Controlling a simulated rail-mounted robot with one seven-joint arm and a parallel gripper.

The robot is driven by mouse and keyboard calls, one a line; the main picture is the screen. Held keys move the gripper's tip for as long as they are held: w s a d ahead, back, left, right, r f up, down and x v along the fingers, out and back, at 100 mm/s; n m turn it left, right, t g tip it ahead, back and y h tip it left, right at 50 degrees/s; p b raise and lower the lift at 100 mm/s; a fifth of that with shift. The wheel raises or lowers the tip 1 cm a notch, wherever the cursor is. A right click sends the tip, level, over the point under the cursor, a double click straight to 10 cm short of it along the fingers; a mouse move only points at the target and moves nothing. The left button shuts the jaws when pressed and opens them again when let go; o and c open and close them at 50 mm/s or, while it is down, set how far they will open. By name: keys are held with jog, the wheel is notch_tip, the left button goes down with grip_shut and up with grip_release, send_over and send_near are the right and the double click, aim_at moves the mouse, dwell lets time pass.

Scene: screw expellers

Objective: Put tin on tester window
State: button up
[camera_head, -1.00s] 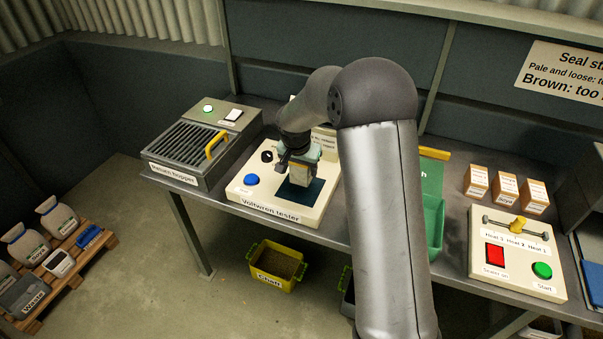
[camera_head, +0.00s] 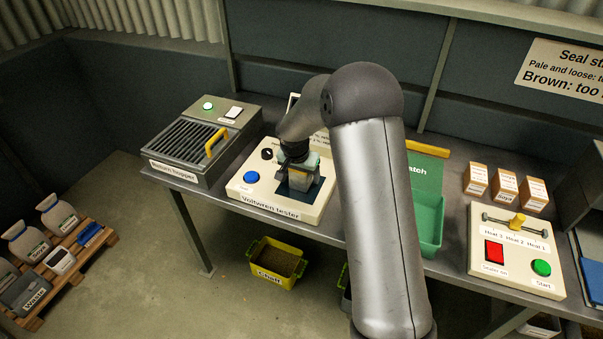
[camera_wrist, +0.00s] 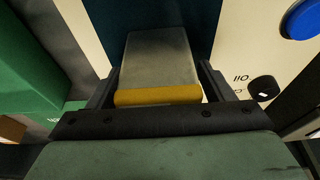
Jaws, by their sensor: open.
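The Voltwren tester (camera_head: 258,200) is a cream panel with a blue button, and its window is a dark teal square (camera_head: 312,194). My gripper (camera_head: 299,180) is low over this window, pointing down. In the wrist view, a grey-green block with a yellow edge, apparently the tin (camera_wrist: 160,62), sits between my open fingers. The dark window (camera_wrist: 210,22) shows behind and beside it. I cannot tell whether the tin touches the window. In the head view my gripper hides most of the tin.
The return hopper (camera_head: 185,150) stands left of the tester. A green bin (camera_head: 428,212) is to its right, partly behind my arm. Several small boxes (camera_head: 505,185) and the sealer panel (camera_head: 515,262) are farther right. A yellow crate (camera_head: 276,265) is on the floor below.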

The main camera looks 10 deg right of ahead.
jog(key=b+v, duration=0.1)
jog(key=v, duration=1.1)
jog(key=s+d+r+n+g+y, duration=0.1)
jog(key=s+n, duration=0.6)
jog(key=s, duration=2.7)
jog(key=shift+s+d+g+y, duration=0.2)
jog(key=shift+d+g+y, duration=0.05)
jog(key=shift+g+y, duration=0.3)
